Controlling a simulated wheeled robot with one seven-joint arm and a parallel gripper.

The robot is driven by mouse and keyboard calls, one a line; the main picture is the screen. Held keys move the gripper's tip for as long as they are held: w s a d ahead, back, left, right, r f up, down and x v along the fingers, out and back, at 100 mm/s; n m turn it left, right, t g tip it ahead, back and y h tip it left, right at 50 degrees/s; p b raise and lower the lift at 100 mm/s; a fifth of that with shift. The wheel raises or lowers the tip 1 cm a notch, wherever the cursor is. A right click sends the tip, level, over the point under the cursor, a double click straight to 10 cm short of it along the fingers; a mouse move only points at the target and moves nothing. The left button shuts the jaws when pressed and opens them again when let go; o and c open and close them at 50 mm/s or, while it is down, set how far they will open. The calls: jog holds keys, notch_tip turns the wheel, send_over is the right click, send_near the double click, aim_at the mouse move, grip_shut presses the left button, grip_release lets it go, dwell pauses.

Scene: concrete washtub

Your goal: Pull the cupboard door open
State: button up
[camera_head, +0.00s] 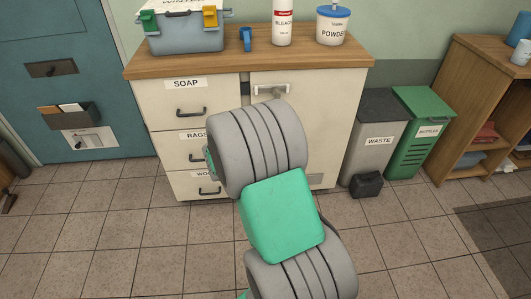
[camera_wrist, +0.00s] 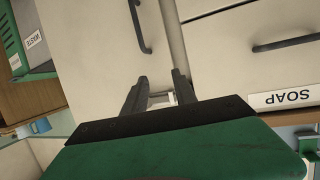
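The cupboard door (camera_head: 322,120) is the pale panel right of the drawers, under the wooden counter, and it looks shut. A pale metal latch-like fitting (camera_head: 271,91) sits near its top edge. In the wrist view, which is upside down, the door (camera_wrist: 88,45) fills the left part and carries a dark bar handle (camera_wrist: 138,27). My gripper (camera_wrist: 162,77) is open in front of the door; a pale fitting shows between its fingers. The handle lies beyond the fingertips, apart from them. In the head view my arm hides the handle and my gripper.
Drawers with dark handles, the top one labelled SOAP (camera_head: 186,84), are left of the door. Waste (camera_head: 372,140) and green (camera_head: 416,133) bins stand right.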

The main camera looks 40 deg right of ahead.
jog(key=d+f+t+h+b, duration=0.25)
jog(key=d+f+b, duration=0.25)
jog(key=f, duration=0.5)
jog(key=shift+n+t, duration=0.25)
jog(key=shift+n, duration=0.05)
jog(key=x, duration=0.7)
jog(key=shift+w+d+r, duration=0.15)
jog(key=shift+w, duration=0.2)
grip_shut()
